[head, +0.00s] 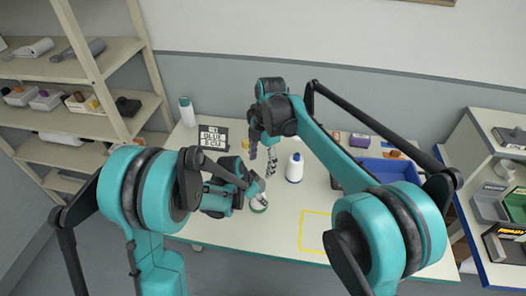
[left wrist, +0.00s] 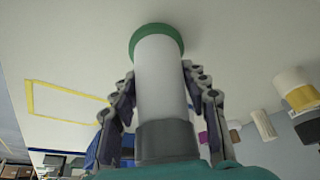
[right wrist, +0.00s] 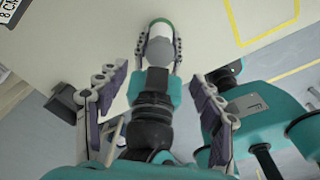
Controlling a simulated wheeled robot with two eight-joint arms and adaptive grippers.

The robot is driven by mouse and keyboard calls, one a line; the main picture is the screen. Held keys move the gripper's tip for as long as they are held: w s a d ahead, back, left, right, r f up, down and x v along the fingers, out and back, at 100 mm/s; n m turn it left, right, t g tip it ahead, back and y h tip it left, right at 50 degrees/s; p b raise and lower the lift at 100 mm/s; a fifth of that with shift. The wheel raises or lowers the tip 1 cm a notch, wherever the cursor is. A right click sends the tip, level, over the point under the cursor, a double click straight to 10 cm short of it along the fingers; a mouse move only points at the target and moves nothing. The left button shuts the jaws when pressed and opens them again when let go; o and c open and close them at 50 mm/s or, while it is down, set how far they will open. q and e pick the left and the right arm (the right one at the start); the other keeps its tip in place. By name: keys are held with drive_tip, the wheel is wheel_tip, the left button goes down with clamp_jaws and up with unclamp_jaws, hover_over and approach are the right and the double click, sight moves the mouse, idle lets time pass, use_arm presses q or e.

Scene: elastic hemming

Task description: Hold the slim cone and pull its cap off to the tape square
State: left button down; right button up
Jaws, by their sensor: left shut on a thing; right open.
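The slim white cone (head: 259,203) with a green base is near the table's front. My left gripper (head: 256,190) is shut around it. In the left wrist view the cone (left wrist: 161,85) lies between both fingers (left wrist: 160,105); a wider grey piece (left wrist: 166,138), apparently its cap, covers its near end. The right wrist view shows the green-rimmed cone (right wrist: 160,27) and grey piece (right wrist: 160,50) between the left fingers. My right gripper (head: 263,155) is open and empty, behind the cone; its fingers (right wrist: 160,105) are wide apart. The yellow tape square (head: 316,232) is empty.
A white cone with a blue base (head: 294,168) stands behind and right of the held one. A blue tray (head: 385,170) is at the right. The front right table is clear.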

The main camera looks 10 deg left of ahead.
sight(259, 183)
drive_tip(key=f, duration=0.8)
drive_tip(key=shift+s+a+f, duration=0.3)
drive_tip(key=shift+s+a, duration=0.05)
drive_tip(key=shift+a, duration=0.05)
clamp_jaws()
drive_tip(key=shift+r, duration=2.05)
drive_tip(key=shift+c, duration=1.9)
unclamp_jaws()
drive_tip(key=shift+f, duration=0.1)
